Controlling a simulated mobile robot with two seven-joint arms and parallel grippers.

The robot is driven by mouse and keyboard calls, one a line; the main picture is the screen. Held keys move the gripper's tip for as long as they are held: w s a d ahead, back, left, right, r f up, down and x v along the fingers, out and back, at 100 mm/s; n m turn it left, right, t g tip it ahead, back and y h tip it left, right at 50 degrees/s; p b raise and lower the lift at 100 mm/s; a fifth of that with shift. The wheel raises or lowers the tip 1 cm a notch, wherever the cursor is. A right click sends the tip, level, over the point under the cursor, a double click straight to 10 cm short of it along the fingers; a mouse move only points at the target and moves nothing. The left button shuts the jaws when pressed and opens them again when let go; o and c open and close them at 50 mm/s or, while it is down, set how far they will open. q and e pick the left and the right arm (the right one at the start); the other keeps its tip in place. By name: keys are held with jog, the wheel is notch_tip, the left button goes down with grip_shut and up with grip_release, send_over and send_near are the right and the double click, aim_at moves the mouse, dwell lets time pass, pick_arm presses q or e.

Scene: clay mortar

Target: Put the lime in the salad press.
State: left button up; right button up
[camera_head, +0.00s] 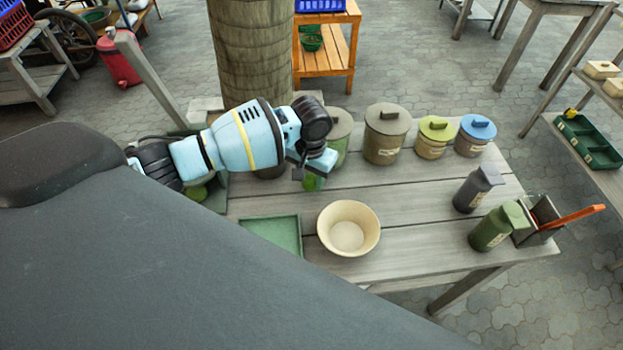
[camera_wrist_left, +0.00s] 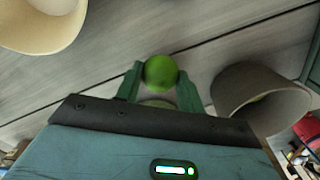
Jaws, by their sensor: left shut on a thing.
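The lime (camera_wrist_left: 160,72) is round and green and sits between the two fingers of my left gripper (camera_wrist_left: 160,86), which is shut on it. In the head view my left gripper (camera_head: 312,172) is above the table, behind and left of a cream bowl, with the green of the lime (camera_head: 314,183) showing below it. The cream bowl (camera_head: 348,213) is wide, mortar-like and empty; it also shows in the left wrist view (camera_wrist_left: 40,30). Nothing is plainly marked as the salad press, so I cannot tell whether this bowl is it. My right gripper is out of view.
A green tray (camera_head: 272,233) lies left of the bowl. Lidded canisters (camera_head: 386,140) line the back. A dark bottle (camera_head: 473,190), a green bottle (camera_head: 492,230) and a holder with an orange-handled tool (camera_head: 572,217) stand at right. A grey-brown cup (camera_wrist_left: 260,97) is beside my left gripper.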

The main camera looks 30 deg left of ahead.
aim_at(310, 177)
pick_arm(q)
jog(key=shift+f, duration=0.6)
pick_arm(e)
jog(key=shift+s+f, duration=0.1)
pick_arm(q)
jog(key=shift+f, duration=0.1)
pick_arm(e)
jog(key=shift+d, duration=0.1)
pick_arm(q)
jog(key=o, duration=1)
jog(key=shift+c, duration=0.2)
jog(key=shift+r, duration=0.45)
notch_tip(310, 177, up, 10)
jog(key=shift+r+p, duration=0.1)
jog(key=shift+p, duration=0.65)
jog(key=shift+r, duration=0.55)
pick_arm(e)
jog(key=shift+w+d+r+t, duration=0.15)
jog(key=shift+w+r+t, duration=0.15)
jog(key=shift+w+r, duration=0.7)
